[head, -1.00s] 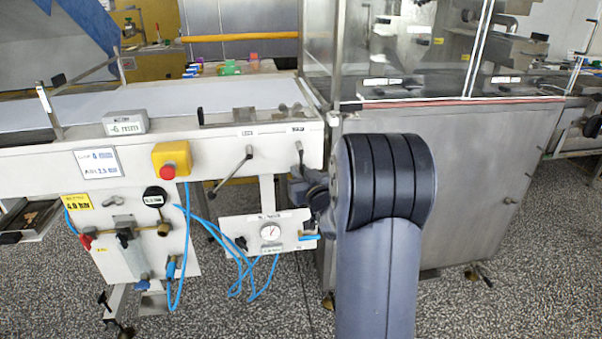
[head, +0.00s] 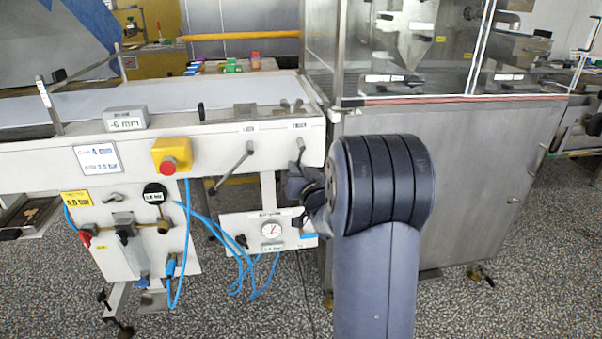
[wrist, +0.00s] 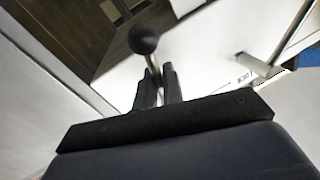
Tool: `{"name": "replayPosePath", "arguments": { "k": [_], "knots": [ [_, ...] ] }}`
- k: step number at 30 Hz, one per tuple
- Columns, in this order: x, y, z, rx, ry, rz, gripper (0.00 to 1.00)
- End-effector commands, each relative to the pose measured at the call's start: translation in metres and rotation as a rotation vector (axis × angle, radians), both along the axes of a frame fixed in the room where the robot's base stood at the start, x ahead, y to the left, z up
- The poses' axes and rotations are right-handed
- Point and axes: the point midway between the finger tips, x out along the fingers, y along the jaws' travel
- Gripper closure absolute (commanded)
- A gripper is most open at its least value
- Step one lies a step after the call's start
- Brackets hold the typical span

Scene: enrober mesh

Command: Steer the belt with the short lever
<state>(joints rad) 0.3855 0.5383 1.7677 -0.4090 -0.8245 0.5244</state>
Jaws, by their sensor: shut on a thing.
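The short lever (head: 300,149) hangs from the right end of the white machine front. Its lower end is hidden by my wrist in the head view. In the wrist view its black ball knob (wrist: 145,39) stands just beyond my fingertips. My gripper (wrist: 158,76) is shut on the lever's metal rod, with a finger on each side below the knob. In the head view my arm hides the fingers. The white belt (head: 170,98) runs along the top of the machine. A small display (head: 126,119) on the edge reads about -6 mm.
A longer lever (head: 234,166) hangs left of the short one. A yellow box with a red stop button (head: 170,157) is further left. A gauge panel (head: 268,231) and blue hoses (head: 205,222) sit below. A steel cabinet (head: 480,190) stands close on the right.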

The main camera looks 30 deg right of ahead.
Motion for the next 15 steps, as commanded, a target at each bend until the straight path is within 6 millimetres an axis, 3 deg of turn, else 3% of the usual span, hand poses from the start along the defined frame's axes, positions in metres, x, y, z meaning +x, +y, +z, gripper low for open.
{"name": "replayPosePath", "arguments": {
  "k": [10,11,15],
  "knots": [
    [0.0005,0.0018,0.0005,0.031,-0.009,0.0,1.0],
    [0.0005,0.0018,0.0005,0.031,-0.009,0.0,0.9],
    [0.0005,0.0018,0.0005,0.03,-0.009,0.0,0.78]
  ]
}}
